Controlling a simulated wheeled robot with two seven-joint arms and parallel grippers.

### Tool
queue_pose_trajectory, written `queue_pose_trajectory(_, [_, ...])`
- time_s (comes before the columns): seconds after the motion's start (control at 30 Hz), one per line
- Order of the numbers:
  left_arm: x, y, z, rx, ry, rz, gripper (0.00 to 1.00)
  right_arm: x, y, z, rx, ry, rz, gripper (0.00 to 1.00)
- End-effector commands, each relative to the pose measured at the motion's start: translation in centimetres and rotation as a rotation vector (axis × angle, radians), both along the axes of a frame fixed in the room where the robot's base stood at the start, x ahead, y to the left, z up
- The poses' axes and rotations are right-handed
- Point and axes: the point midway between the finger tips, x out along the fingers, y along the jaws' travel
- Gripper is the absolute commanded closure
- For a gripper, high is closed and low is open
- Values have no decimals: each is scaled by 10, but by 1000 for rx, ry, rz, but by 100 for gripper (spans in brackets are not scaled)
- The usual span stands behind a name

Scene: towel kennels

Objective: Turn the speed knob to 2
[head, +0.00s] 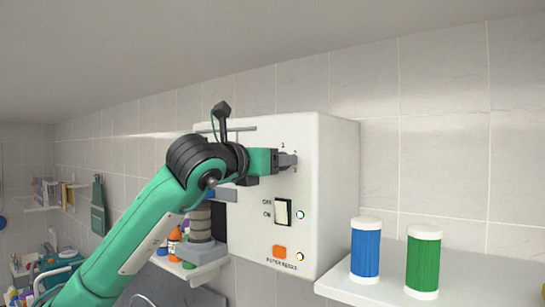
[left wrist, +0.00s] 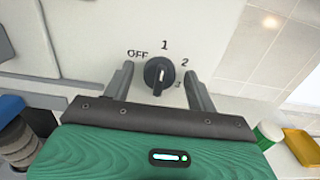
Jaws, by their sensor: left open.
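The dark speed knob (left wrist: 158,76) sits on the white front of a control box (head: 325,200), with OFF, 1, 2 and a partly covered mark around it in the left wrist view. Its raised grip runs nearly upright in that view, and its pale line seems to point toward 1. My left gripper (left wrist: 159,72) is open, with one finger on each side of the knob and a gap on both sides. In the head view my left gripper (head: 287,160) is at the upper part of the box front and mostly hides the knob. My right gripper is not in view.
Below the knob are an OFF/ON rocker switch (head: 282,212), an orange button (head: 280,252) and small round lights. A shelf (head: 375,292) at right holds a blue canister (head: 366,250) and a green canister (head: 423,262). Bottles (head: 174,240) stand on a lower shelf at left.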

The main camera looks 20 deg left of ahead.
Motion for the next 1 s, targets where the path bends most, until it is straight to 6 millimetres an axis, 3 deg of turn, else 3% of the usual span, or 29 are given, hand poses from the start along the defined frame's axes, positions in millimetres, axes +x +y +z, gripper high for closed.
queue_pose_trajectory(0.13, [0,0,0,0,0,0,47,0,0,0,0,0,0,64])
queue_pose_trajectory(0.33, [0,0,0,0,1,0,86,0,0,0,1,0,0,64])
queue_pose_trajectory(0.67, [-1,0,-2,33,-12,0,87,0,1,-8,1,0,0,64])
queue_pose_trajectory(1.0, [-1,-1,-5,236,-88,1,87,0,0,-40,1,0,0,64])
